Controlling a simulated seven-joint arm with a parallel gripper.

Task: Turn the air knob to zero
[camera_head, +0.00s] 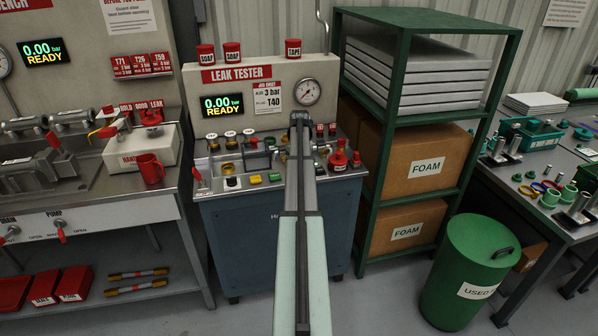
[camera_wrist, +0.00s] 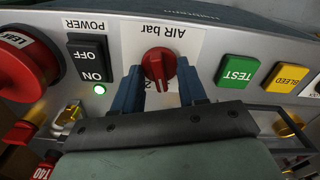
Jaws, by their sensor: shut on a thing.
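The red air knob (camera_wrist: 158,62) shows in the wrist view under an upside-down "AIR bar" label (camera_wrist: 166,32). Its grip ridge runs roughly up and down in the picture. My gripper (camera_wrist: 160,84) has a blue finger on each side of the knob and is shut on it. The fingers cover part of the dial marks, so I cannot read the setting. In the head view my arm hides the knob and the fingers. The leak tester (camera_head: 265,75) display (camera_head: 222,105) reads 0.00 bar READY. The tester's round gauge (camera_head: 308,91) is at its upper right.
In the wrist view, the POWER switch (camera_wrist: 88,62) and a red button (camera_wrist: 22,68) are left of the knob. The green TEST button (camera_wrist: 237,71) and yellow BLEED button (camera_wrist: 289,78) are right. A green shelf (camera_head: 455,115) stands right of the tester.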

